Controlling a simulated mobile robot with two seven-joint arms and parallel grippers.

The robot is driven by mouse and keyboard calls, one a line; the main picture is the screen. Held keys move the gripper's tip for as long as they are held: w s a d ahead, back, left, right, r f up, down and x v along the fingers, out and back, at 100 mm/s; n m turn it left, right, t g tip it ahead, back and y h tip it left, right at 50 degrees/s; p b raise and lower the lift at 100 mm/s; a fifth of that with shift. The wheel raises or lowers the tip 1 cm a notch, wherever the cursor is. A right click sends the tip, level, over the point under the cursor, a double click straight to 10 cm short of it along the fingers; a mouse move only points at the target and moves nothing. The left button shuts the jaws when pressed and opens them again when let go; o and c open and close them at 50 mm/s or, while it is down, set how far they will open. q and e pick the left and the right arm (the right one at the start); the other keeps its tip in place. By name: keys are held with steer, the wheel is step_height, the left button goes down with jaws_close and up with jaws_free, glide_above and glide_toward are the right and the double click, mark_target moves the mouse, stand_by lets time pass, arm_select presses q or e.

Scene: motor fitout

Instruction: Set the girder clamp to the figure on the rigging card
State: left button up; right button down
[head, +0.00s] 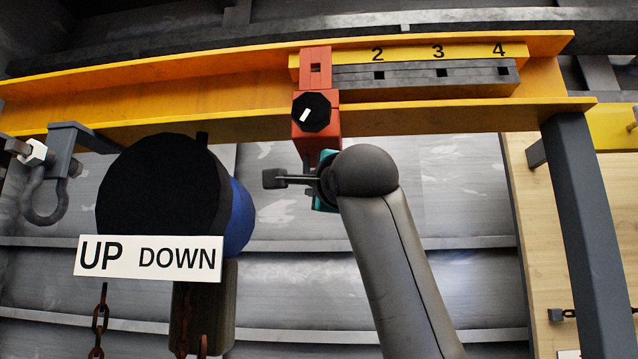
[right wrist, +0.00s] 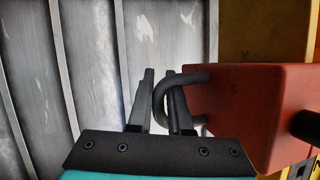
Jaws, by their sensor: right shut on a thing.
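The red girder clamp (head: 318,120) sits on the yellow girder (head: 200,95), at the left end of a scale (head: 460,52) showing 2, 3 and 4. Its small square window (head: 315,69) lies left of the 2. A black knob (head: 311,112) with a white mark is on its front. My right gripper (head: 325,165) is just below the clamp, mostly hidden by my wrist. In the right wrist view, its fingers (right wrist: 160,82) are shut on the grey bent handle (right wrist: 188,77) of the red clamp body (right wrist: 250,105). My left gripper is out of view.
A slotted grey bar (head: 425,77) runs under the scale, right of the clamp. A dark hoist motor (head: 160,195) with an UP/DOWN plate (head: 148,259) and chains hangs at left. A shackle (head: 40,190) hangs farther left. A grey post (head: 590,230) stands at right. No readable rigging card shows.

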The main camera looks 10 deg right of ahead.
steer(key=shift+w+f, duration=0.2)
steer(key=shift+f, duration=0.15)
steer(key=c, duration=0.9)
jaws_free()
steer(key=shift+r, duration=0.15)
steer(key=shift+o, duration=0.2)
steer(key=shift+s, duration=0.1)
steer(key=shift+r, duration=0.1)
steer(key=shift+s, duration=0.15)
steer(key=b+v, duration=0.6)
steer(key=v, duration=0.9)
